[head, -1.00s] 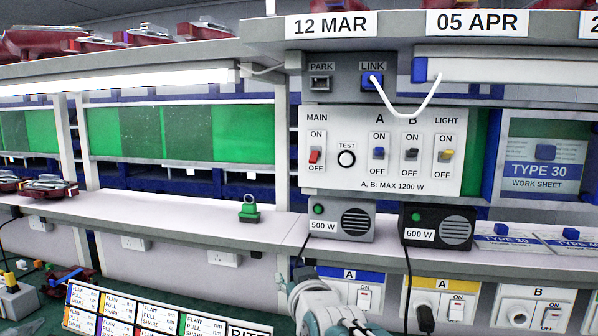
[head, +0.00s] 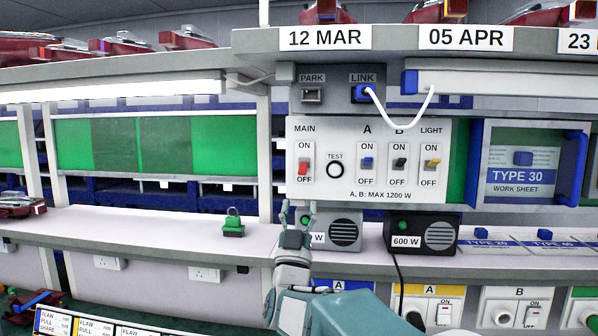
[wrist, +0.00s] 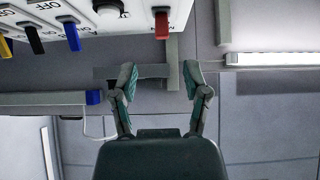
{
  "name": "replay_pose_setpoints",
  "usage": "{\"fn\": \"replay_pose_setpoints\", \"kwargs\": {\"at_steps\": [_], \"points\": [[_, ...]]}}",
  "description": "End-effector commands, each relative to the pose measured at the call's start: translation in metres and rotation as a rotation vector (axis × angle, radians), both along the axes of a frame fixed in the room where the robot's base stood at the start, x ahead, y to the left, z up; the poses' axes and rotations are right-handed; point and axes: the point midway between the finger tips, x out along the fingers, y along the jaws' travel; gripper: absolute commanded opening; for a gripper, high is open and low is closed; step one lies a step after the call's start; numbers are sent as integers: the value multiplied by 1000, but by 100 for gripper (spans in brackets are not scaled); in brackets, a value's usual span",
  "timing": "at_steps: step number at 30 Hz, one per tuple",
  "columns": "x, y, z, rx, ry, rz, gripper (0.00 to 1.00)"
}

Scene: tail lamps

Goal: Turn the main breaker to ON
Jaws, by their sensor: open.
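The white switch panel (head: 335,192) carries the MAIN breaker, a switch with a red lever (head: 304,167) at its left end. The lever sits low, by the OFF label. In the wrist view the red lever (wrist: 162,24) hangs at the top of the picture, and the panel lettering is upside down. My gripper (head: 298,211) is open and empty, just below the panel and under the MAIN switch. In the wrist view the lever is beyond the gap between my fingertips (wrist: 160,78), apart from both.
Right of MAIN are a round TEST button (head: 335,169) and the blue A (head: 367,162), black B (head: 399,162) and yellow LIGHT (head: 432,163) switches. A white cable (head: 400,120) loops from LINK above. A green padlock-like object (head: 233,224) stands on the shelf to the left.

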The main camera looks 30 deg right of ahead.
Motion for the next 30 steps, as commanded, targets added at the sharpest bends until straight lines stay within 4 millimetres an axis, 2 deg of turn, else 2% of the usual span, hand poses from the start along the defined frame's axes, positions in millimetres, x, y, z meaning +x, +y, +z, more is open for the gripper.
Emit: {"fn": "replay_pose_setpoints", "kwargs": {"at_steps": [6, 15, 28, 29, 30], "points": [[23, -12, 28, -3, -2, 0, 60], [49, -30, 59, -2, 0, 1, 60], [56, -34, 67, -2, 3, 2, 60], [56, -34, 67, -2, 3, 2, 47], [56, -34, 67, -3, 2, 2, 29]]}}
